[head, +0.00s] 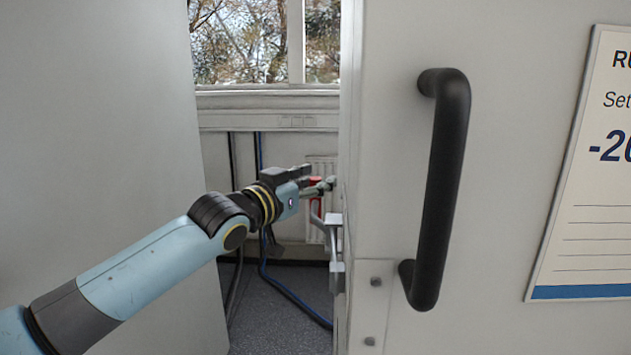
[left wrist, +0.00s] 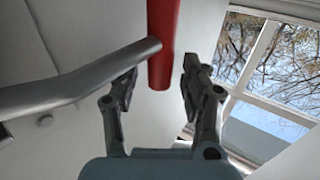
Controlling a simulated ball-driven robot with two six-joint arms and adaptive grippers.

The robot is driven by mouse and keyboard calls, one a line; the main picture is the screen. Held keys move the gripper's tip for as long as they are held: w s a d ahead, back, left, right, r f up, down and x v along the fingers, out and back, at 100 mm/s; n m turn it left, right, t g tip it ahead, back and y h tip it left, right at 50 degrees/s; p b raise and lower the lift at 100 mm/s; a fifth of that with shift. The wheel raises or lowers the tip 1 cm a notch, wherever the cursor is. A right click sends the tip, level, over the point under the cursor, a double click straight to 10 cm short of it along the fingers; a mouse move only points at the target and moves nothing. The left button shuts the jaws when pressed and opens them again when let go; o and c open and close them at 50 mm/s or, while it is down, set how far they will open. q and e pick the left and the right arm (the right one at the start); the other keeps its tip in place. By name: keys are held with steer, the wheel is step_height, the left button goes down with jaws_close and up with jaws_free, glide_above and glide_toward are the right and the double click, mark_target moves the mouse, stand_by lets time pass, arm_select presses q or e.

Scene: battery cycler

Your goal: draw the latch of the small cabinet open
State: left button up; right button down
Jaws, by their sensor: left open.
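The latch shows as a grey metal bar (left wrist: 75,85) with a red grip (left wrist: 162,40) in the left wrist view. In the head view the red grip (head: 315,184) is small and partly hidden by my gripper, beside the left edge of a pale cabinet (head: 390,150). Grey metal brackets (head: 336,240) sit below it on that edge. My left gripper (head: 322,184) is at the red grip. In the left wrist view the left gripper (left wrist: 161,68) is open, with the red grip's lower end between its fingertips in the picture. I cannot tell whether they touch. My right gripper is not in view.
A black bar handle (head: 445,190) stands out from the cabinet front, and a printed sign (head: 585,180) is at its right. A pale wall or panel (head: 100,120) stands at the left. Between them is a narrow gap with a window (head: 245,45), cables (head: 285,285) and grey floor.

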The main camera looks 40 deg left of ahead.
arm_select(q)
steer(key=shift+w, duration=0.2)
jaws_close()
steer(key=shift+w+f, duration=0.1)
steer(key=shift+f, duration=0.05)
stand_by(0.7)
